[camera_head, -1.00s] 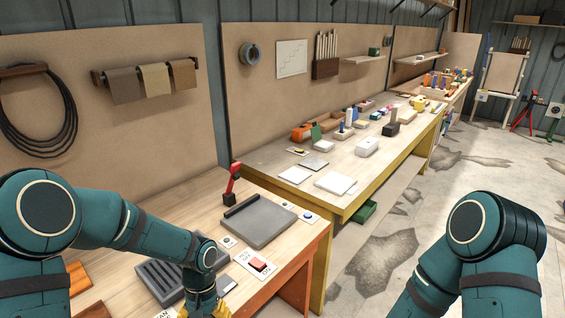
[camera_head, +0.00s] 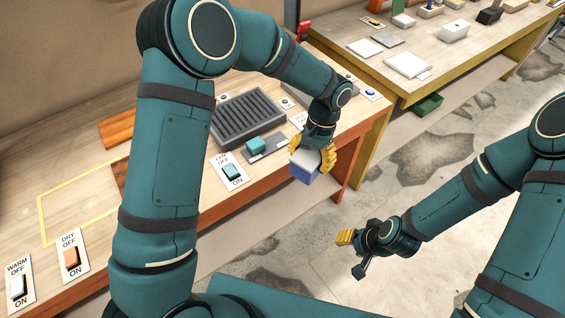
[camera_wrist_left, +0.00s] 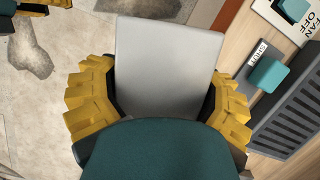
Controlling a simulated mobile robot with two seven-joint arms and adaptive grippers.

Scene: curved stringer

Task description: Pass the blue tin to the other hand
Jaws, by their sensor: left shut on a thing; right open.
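The blue tin (camera_head: 303,168) has a pale grey top and blue sides. My left gripper (camera_head: 314,160) is shut on it, with yellow fingers on both sides, and holds it in front of the near bench's front edge. In the left wrist view the tin's grey face (camera_wrist_left: 168,70) fills the space between the yellow fingers (camera_wrist_left: 160,100). My right gripper (camera_head: 352,254) is open and empty, lower and to the right of the tin, over the floor. The two grippers are apart. Part of one yellow fingertip shows at the top left of the left wrist view.
The near bench (camera_head: 215,205) carries a dark ribbed tray (camera_head: 248,115), a FAN switch (camera_head: 231,171), a DRY switch (camera_head: 70,256) and a WARM switch (camera_head: 18,286). A second bench (camera_head: 375,75) stands behind. The floor (camera_head: 440,160) between my arms is open.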

